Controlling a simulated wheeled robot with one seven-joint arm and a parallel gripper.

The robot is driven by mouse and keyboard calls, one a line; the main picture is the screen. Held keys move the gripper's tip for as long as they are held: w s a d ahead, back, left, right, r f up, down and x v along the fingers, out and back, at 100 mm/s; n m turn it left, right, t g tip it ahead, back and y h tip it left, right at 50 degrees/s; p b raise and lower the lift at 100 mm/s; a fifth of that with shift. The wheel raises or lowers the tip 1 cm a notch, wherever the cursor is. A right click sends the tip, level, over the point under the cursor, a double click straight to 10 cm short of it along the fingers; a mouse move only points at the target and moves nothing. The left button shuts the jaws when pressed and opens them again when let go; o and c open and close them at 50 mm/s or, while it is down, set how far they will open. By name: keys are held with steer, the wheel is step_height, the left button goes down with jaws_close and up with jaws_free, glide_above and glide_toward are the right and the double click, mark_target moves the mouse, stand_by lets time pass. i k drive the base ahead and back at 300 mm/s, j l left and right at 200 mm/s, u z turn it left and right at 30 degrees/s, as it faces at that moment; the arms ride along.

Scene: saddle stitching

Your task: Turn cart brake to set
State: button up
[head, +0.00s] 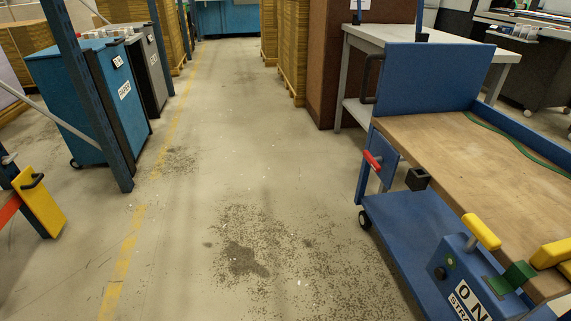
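A blue cart (408,222) with a wooden top (478,150) stands at the right. A blue upright panel (425,78) rises at its far end, with a dark push handle (371,77) on the panel's left side. A red-gripped lever (372,160) sticks out to the left from a small blue plate (384,158) below the wooden top; it looks like the brake lever. I cannot read any brake marking from here. A black caster (365,219) shows under the lower shelf. My gripper is not in view, and nothing is seen touching the lever.
A grey table (400,37) stands behind the cart. Blue and grey bins (85,95) and a rack post (95,110) line the left. The central floor (240,150) is clear.

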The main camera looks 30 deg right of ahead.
mark_target(374, 162)
steer(key=i+j+u, duration=0.3)
steer(key=u, duration=0.2)
steer(key=i+j+u, duration=0.2)
steer(key=i+u, duration=0.3)
steer(key=i+j+z, duration=0.25)
steer(key=i, duration=0.45)
steer(key=i+l+z, duration=0.1)
steer(key=i+z, duration=0.2)
steer(key=z, duration=0.15)
steer(key=i+z, duration=0.25)
steer(key=z, duration=0.2)
steer(key=i+z, duration=0.3)
steer(key=z, duration=0.15)
steer(key=i+z, duration=0.4)
steer(key=i+j+z, duration=0.2)
steer(key=z, duration=0.2)
steer(key=i, duration=0.05)
